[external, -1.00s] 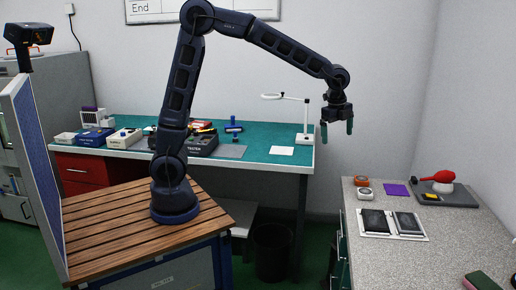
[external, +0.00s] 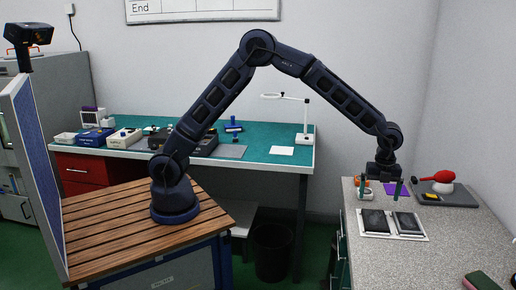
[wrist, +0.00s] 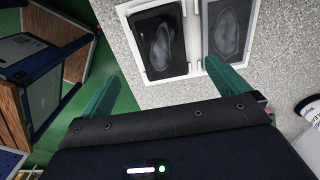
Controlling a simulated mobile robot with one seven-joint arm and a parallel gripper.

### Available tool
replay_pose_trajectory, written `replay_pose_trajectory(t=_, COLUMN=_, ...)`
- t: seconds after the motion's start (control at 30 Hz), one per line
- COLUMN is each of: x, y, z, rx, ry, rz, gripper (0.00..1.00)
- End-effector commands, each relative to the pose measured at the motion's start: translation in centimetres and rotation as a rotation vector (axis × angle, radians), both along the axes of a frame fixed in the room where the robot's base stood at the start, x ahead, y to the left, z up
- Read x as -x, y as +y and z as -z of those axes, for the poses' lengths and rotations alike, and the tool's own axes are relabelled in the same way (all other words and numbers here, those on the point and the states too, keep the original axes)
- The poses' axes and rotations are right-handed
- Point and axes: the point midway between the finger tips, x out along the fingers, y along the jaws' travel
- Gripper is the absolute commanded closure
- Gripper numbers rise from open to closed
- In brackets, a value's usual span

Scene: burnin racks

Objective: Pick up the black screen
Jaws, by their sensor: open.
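Two dark screens lie side by side in a white tray (external: 395,236) on the speckled grey counter at the right. The left screen (external: 375,221) looks black; in the wrist view it (wrist: 160,42) has a grey oval mark. The right screen (external: 408,223) looks dark grey, and it also shows in the wrist view (wrist: 228,27) with a similar mark.
Orange and white round items (external: 364,193) and a purple sheet (external: 394,188) lie behind the tray. A red-headed item (external: 436,178) rests on a grey board at the back right.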

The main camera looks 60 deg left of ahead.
Motion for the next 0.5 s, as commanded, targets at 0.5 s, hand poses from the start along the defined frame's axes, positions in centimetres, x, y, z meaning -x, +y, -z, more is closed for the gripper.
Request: replay_pose_trajectory(t=0.5, x=0.1, y=-0.2, z=5.3, rx=-0.001, ry=0.001, rz=-0.001, gripper=0.00)
